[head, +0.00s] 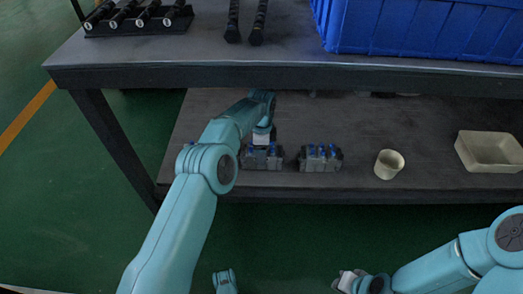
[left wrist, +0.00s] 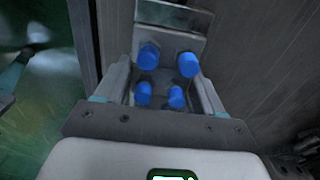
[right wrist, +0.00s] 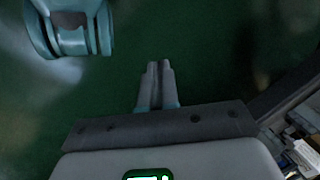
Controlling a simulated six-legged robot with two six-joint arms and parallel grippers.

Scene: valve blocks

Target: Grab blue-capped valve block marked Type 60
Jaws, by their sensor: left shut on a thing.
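A grey valve block with blue caps (head: 262,160) sits on the lower shelf, towards its left part. My left gripper (head: 263,142) reaches down onto it from behind. In the left wrist view my left gripper (left wrist: 162,92) has its fingers on both sides of the block, and the blue caps (left wrist: 148,56) show between them. A second blue-capped valve block (head: 320,160) stands to the right on the same shelf, apart from the first. No type marking is readable on either block. My right gripper (right wrist: 160,72) is empty, its fingers together, over the green floor.
A beige cup (head: 389,165) and a beige tray (head: 489,151) stand further right on the lower shelf (head: 350,112). Above, the tabletop (head: 200,50) carries a blue crate (head: 430,30), a rack of black cylinders (head: 138,18) and two black rods (head: 257,22). The tabletop overhangs the shelf's back.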

